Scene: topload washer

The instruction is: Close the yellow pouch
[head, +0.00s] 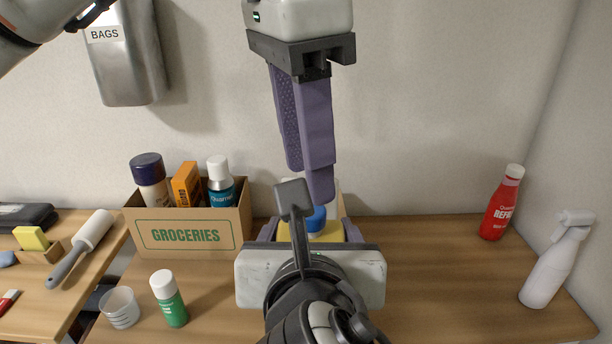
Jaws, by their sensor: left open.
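A yellow thing, apparently the yellow pouch (331,234), stands on the wooden surface at the middle, mostly hidden behind my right gripper. A blue round part (316,219) shows at its top; I cannot tell whether it is the pouch's cap or whether it is closed. My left gripper (308,182) hangs from the top with purple fingers pointing down, open, its tips just above the blue part. My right gripper (310,229) is in front, its purple fingers on either side of the yellow thing. Its fingertips are hidden, so I cannot see whether it touches.
A groceries box (190,238) with bottles stands left of the grippers. A green bottle (170,300) and a clear cup (119,308) are in front of it. A red bottle (502,203) and a white spray bottle (556,262) stand at right. The surface between is clear.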

